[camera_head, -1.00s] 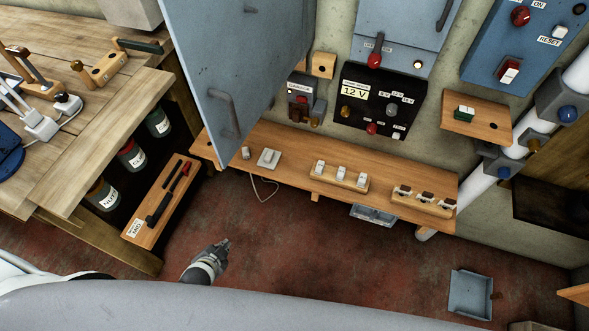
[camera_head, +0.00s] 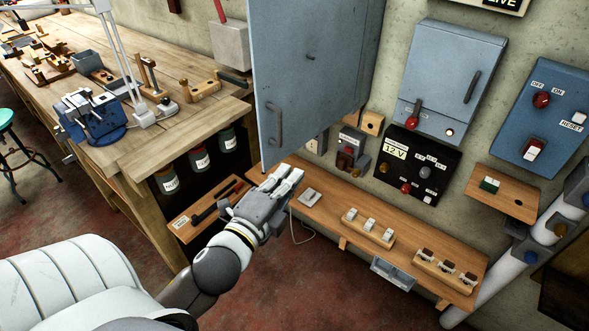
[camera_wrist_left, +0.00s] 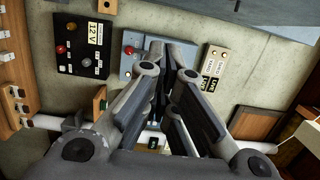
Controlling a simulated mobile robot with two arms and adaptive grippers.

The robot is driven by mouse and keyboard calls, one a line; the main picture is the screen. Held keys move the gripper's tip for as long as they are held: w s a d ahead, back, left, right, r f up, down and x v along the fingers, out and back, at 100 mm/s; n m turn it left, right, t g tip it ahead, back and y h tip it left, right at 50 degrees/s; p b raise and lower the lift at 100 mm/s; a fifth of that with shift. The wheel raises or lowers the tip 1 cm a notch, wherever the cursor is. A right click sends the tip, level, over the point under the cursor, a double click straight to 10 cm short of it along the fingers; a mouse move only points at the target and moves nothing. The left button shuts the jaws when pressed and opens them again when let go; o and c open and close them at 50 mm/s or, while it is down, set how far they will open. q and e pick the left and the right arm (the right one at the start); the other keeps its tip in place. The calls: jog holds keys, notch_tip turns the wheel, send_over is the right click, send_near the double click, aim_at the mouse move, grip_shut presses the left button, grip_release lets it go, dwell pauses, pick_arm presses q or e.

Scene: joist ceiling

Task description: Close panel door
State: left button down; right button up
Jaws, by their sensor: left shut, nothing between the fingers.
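The large blue-grey panel door (camera_head: 300,60) hangs open from the wall in the head view. Its dark bar handle (camera_head: 274,123) is near its lower left edge. My left gripper (camera_head: 297,174) is below the door's lower edge, over the wooden shelf; it looks apart from the door, though depth is hard to judge. Its fingers are shut and empty. In the left wrist view the gripper (camera_wrist_left: 172,50) points at the wall, and I cannot make out the door there. My right gripper is in neither view.
A wooden shelf (camera_head: 330,213) with switches runs along the wall. A black 12 V panel (camera_head: 415,163) and a smaller blue box (camera_head: 450,80) are right of the door. A workbench (camera_head: 120,150) with a lamp and vise stands left. Red floor (camera_head: 330,290) is open in front.

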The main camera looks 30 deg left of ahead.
pick_arm(q)
jog(key=w+a+p, duration=0.4)
jog(key=w, duration=0.3)
jog(key=shift+w+a+p, duration=0.3)
jog(key=shift+w+a, duration=0.05)
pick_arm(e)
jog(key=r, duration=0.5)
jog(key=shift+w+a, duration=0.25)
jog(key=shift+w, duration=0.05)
pick_arm(q)
jog(key=shift+w+f, duration=0.1)
jog(key=shift+f, duration=0.05)
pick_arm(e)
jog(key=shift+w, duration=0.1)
pick_arm(q)
jog(key=shift+a, duration=0.1)
